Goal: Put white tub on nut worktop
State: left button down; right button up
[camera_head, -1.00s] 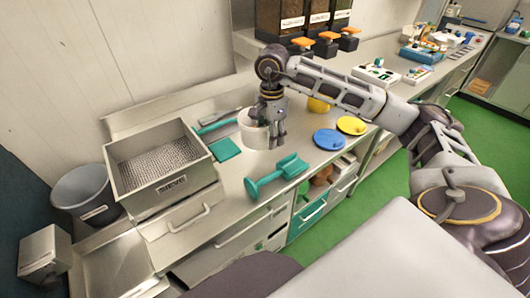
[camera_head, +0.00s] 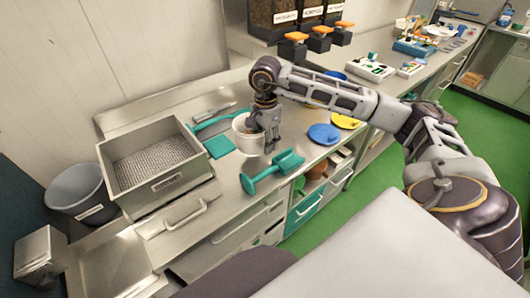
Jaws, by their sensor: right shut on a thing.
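The white tub (camera_head: 243,141) is over the steel worktop (camera_head: 226,183), between the teal cutting mat and the blue lid. Its round open top faces up, and something brownish shows inside near the fingers. My right gripper (camera_head: 271,144) points down at the tub's right side and is shut on its rim. Whether the tub's base touches the worktop is hard to tell from this angle. My left gripper is not in view.
A metal sieve box (camera_head: 170,189) stands to the left. A teal mat (camera_head: 219,146), a teal scoop (camera_head: 270,171), a blue lid (camera_head: 323,134) and a yellow lid (camera_head: 346,121) lie around the tub. Dispensers with orange knobs (camera_head: 320,30) stand behind. Bare steel shows in front.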

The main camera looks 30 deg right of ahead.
notch_tip(320, 180, down, 2)
jog(key=shift+f, duration=0.35)
notch_tip(320, 180, down, 2)
jog(key=shift+f, duration=0.55)
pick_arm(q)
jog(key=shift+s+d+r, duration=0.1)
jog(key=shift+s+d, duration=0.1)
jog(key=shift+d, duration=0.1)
pick_arm(e)
jog(key=shift+f, duration=0.15)
